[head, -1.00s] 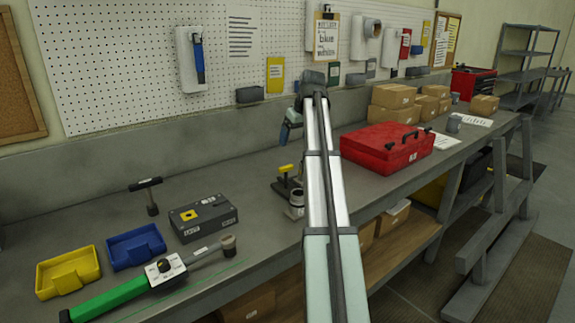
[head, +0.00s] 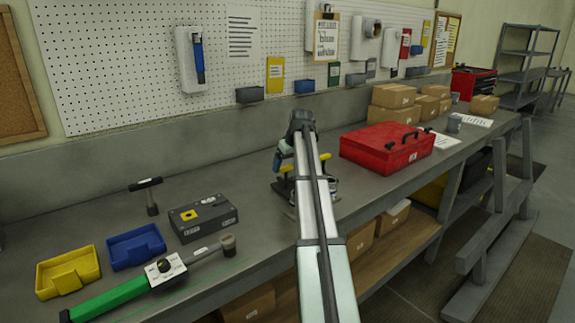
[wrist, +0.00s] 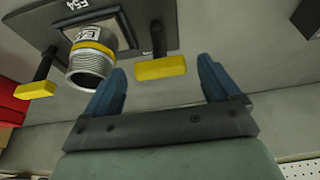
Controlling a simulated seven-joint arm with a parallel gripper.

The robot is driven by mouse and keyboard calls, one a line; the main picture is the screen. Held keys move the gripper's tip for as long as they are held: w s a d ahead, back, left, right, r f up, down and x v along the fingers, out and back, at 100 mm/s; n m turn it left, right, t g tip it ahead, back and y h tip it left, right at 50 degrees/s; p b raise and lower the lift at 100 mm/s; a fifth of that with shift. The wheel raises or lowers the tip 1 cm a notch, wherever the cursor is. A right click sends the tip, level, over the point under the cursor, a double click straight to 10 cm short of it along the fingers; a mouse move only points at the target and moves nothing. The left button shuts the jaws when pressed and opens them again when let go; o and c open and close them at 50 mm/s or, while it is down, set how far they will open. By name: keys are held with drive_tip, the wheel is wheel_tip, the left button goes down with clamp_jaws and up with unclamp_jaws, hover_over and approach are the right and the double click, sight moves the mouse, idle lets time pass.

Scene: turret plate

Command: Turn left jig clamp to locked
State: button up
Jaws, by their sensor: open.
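The turret plate (wrist: 190,20) is dark and carries a threaded metal fitting (wrist: 90,68) with a yellow band. A jig clamp on each side has a black post and a yellow bar handle. The left jig clamp (head: 286,169) shows its handle nearest my gripper; in the wrist view the handle (wrist: 160,68) lies in line with the gap between my fingers. The right clamp's handle (head: 321,169) also shows at the left of the wrist view (wrist: 35,90). My gripper (wrist: 162,84) is open with blue fingers; I cannot tell if either touches the handle.
A red case (head: 388,148) stands to the right of the plate. A grey box (head: 203,217), a blue tray (head: 136,247), a yellow tray (head: 68,272) and a green-handled tool (head: 112,299) lie to the left. The pegboard wall is behind.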

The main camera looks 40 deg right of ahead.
drive_tip(key=shift+f, duration=0.1)
drive_tip(key=c, duration=1.1)
